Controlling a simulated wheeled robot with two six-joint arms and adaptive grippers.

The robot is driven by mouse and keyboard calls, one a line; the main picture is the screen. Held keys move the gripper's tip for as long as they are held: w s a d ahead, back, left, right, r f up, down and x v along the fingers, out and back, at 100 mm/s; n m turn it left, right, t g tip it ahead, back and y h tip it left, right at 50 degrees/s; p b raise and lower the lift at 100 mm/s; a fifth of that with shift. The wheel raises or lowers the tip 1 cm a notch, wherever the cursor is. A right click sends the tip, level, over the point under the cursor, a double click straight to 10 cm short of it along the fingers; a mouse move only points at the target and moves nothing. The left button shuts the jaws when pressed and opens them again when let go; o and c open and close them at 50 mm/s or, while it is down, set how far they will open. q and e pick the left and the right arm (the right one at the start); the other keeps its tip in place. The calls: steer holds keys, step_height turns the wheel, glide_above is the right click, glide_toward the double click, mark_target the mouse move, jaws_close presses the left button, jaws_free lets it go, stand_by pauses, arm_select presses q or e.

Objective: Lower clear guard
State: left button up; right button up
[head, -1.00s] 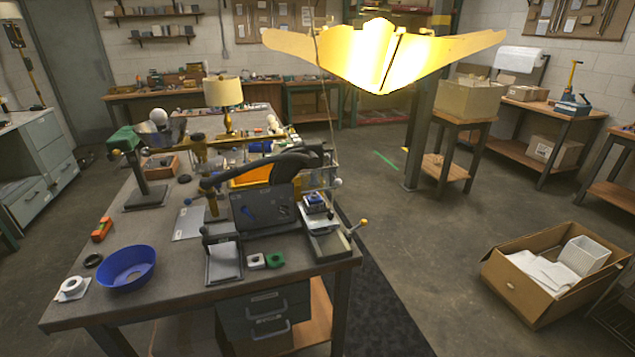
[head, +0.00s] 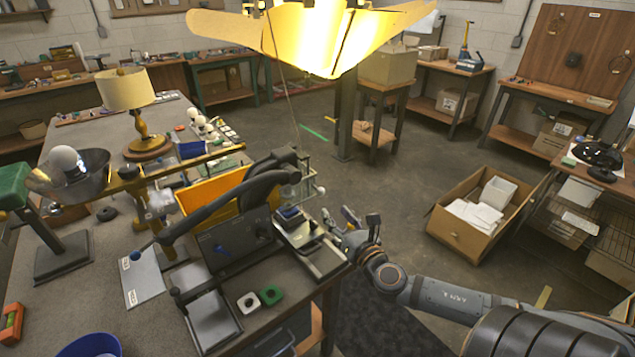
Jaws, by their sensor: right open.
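What looks like the clear guard (head: 301,190) is a see-through panel with thin edges at the back right of a dark bench machine (head: 235,243). A pale round knob (head: 320,190) sits at its right side. The panel's exact outline and tilt are hard to make out. My right gripper (head: 360,220) is open and empty at the table's right edge, to the right of and nearer than the guard, apart from it in the picture. My left gripper is not in view.
A small tray with a blue-topped block (head: 290,214) lies between the machine and my right gripper. A yellow bin (head: 215,192) stands behind the machine. A lamp (head: 127,92) stands farther back. A glowing yellow shade hangs above. Floor right of the table is clear up to a cardboard box (head: 459,232).

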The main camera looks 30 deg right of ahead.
mark_target(323, 194)
steer(key=w, duration=0.3)
steer(key=w+r+p, duration=0.1)
steer(key=w, duration=0.1)
steer(key=w+d+p, duration=0.1)
steer(key=w, duration=0.2)
steer(key=shift+w+r, duration=0.2)
steer(key=shift+w, duration=0.15)
steer(key=shift+w+f, duration=0.2)
steer(key=shift+w, duration=0.4)
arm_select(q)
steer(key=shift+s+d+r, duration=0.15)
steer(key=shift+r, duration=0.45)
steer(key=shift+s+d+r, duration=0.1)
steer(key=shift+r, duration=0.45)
arm_select(e)
jaws_close()
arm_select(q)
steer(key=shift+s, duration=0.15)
arm_select(e)
steer(key=shift+f, duration=0.1)
